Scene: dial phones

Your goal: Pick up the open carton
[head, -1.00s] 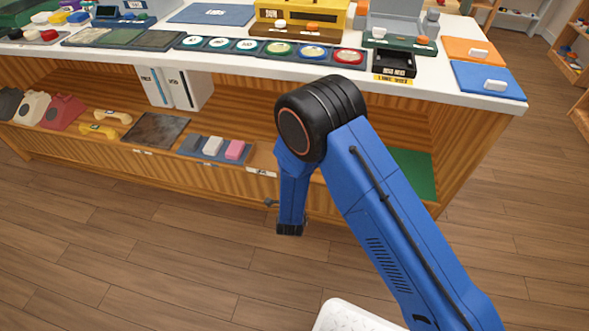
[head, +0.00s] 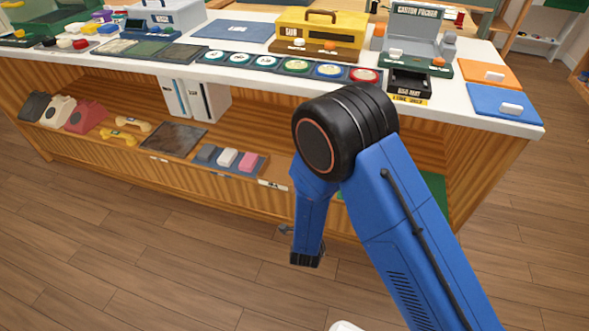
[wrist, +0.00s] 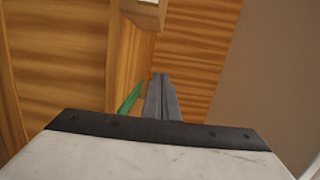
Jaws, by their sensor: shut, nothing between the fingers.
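A grey carton-like case (head: 412,32) with its lid standing up is on the counter at the back right. The lettering on its lid seems to begin with "CARTON". It sits behind a green base with a white and an orange knob. I cannot tell for sure that it is the open carton. My gripper (wrist: 163,88) shows in the wrist view with its grey fingers together and empty, facing wooden panels. In the head view my arm hangs in front of the counter, low and left of the case, and mostly hides the gripper.
A black tray (head: 408,82) stands in front of the case. A yellow box (head: 305,25) is to its left, and orange (head: 484,71) and blue (head: 490,104) mats are to its right. The shelf below holds phones (head: 85,114) and white binders (head: 190,98). The wooden floor in front is clear.

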